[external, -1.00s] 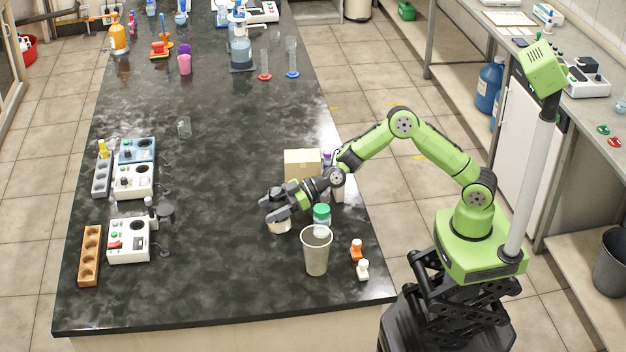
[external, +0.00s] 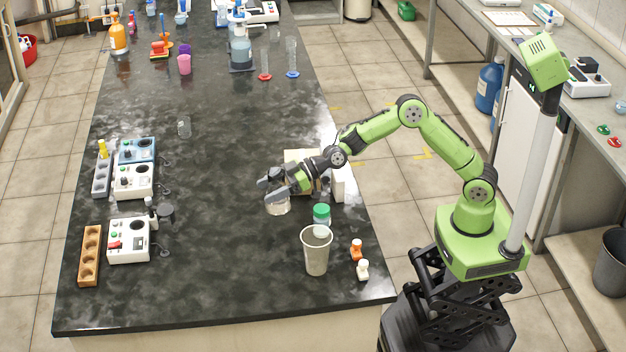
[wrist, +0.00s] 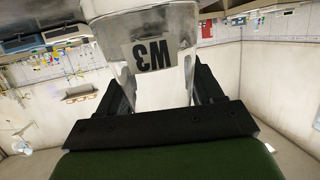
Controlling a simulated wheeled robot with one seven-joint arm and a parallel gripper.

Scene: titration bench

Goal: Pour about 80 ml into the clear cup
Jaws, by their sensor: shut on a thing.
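My gripper (external: 274,184) is shut on a clear vessel (external: 278,206) with a whitish band, over the right part of the dark bench. A small clear cup (external: 184,127) stands apart on the bench, left of and beyond my gripper. A larger grey translucent cup (external: 316,255) stands nearer the front edge, right of my gripper.
A green-capped bottle (external: 321,215) stands behind the grey cup. A cardboard box (external: 300,157) is partly hidden behind my gripper. Small orange-capped (external: 356,250) and white (external: 363,271) bottles stand at right. Stirrer-like devices (external: 128,240) line the left. The bench middle is clear.

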